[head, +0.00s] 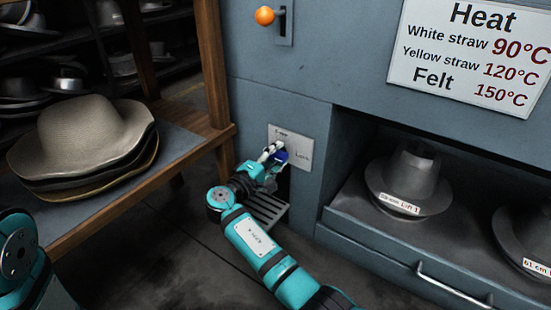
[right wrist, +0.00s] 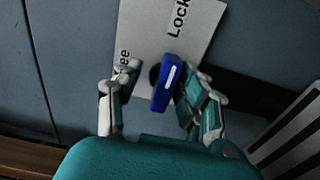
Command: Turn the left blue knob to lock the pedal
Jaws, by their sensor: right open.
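The blue knob (head: 282,155) sits on a pale plate (head: 290,142) on the press front, with "Lock" at its right and a second label above. In the right wrist view the knob (right wrist: 172,83) is elongated, with a white mark; its long axis runs up toward the "Lock" side. My right gripper (right wrist: 163,92) is open, with one finger on each side of the knob. The right-hand finger is very near it; contact is unclear. The left-hand finger stands apart. The slatted metal pedal (head: 268,208) is low below the plate. My left gripper is out of view.
A wooden shelf (head: 180,150) with stacked hats (head: 85,140) stands left of the press. Right of the knob, a recess holds metal hat forms (head: 408,180) above a drawer handle (head: 450,285). An orange-knobbed lever (head: 265,15) is above.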

